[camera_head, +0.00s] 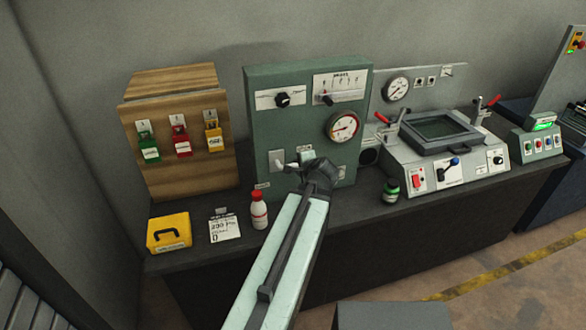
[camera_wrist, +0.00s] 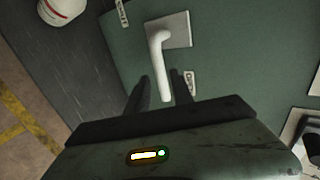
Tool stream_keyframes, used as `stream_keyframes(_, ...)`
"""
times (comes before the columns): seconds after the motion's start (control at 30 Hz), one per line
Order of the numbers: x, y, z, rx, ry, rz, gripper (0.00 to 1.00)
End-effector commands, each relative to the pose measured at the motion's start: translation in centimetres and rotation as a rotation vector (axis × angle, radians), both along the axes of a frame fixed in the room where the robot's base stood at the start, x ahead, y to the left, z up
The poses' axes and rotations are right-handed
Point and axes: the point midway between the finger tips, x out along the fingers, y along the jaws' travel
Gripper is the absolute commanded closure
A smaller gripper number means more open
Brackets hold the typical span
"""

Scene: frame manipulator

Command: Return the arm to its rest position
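My arm (camera_head: 285,255) reaches from the bottom of the head view up to the front of a green panel cabinet (camera_head: 270,130). My gripper (camera_wrist: 160,74) is open, its two dark fingers apart near a white lever handle (camera_wrist: 162,62). In the wrist view the handle's free end lies between the fingers, with gaps showing on both sides. The handle (camera_head: 281,166) also shows in the head view, left of my wrist. My wrist and gripper hide part of the cabinet's lower front.
A wooden lock board (camera_head: 180,95) stands left.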

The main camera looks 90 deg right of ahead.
Motion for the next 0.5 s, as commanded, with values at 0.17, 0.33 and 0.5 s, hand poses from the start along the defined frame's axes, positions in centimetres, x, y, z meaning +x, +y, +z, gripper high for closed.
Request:
stream_keyframes(0.17, -1.1, -0.1, 0.0, 0.000, 0.000, -0.016, 0.72)
stream_keyframes(0.33, -1.7, -0.1, 0.0, 0.000, -0.001, -0.024, 0.72)
stream_keyframes(0.5, -1.3, -0.1, 0.0, 0.000, 0.000, -0.019, 0.72)
